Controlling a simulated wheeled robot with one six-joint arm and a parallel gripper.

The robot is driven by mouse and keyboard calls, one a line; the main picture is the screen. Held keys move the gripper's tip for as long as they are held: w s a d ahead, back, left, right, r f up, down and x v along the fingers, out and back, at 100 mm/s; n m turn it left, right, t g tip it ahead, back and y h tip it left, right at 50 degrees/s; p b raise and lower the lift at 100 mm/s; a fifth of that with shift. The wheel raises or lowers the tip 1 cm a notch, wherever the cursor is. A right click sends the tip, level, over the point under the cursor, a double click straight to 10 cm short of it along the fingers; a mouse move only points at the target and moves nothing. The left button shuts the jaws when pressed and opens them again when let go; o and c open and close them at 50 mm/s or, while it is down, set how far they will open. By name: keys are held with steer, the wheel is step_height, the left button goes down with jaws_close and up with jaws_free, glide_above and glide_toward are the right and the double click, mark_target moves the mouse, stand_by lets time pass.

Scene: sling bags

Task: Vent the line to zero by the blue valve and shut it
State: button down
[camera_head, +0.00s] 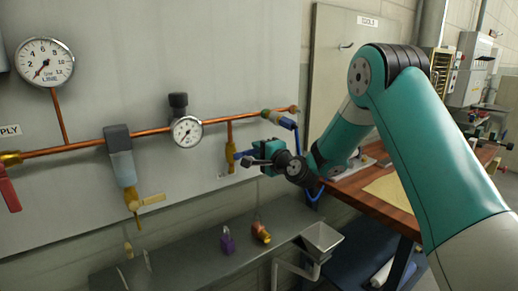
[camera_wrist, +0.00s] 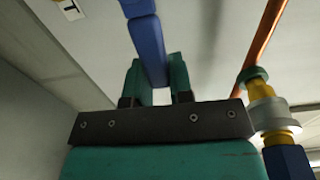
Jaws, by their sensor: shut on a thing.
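The blue valve is a yellow brass body (camera_head: 230,157) on a short copper branch below the main pipe. Its blue lever (camera_head: 241,154) points right, about level, across the upright branch. My gripper (camera_head: 256,152) is shut on this lever from the right. In the wrist view the lever (camera_wrist: 148,45) runs from the top into the space between the teal fingertips (camera_wrist: 157,75). The large LINE gauge (camera_head: 45,62) has its needle low left, near zero. The smaller gauge (camera_head: 187,132) also seems to point low left; its figures are too small to read.
A fitting with a blue part (camera_head: 278,118) ends the main pipe just above my gripper; its brass body (camera_wrist: 262,90) is close at right in the wrist view. A red handle (camera_head: 9,192) is far left.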

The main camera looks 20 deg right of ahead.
steer(key=shift+f, duration=0.15)
stand_by(0.3)
steer(key=c, duration=1)
jaws_free()
steer(key=b+v, duration=0.8)
steer(key=v, duration=0.9)
steer(key=shift+s+b, duration=0.25)
steer(key=shift+b, duration=0.05)
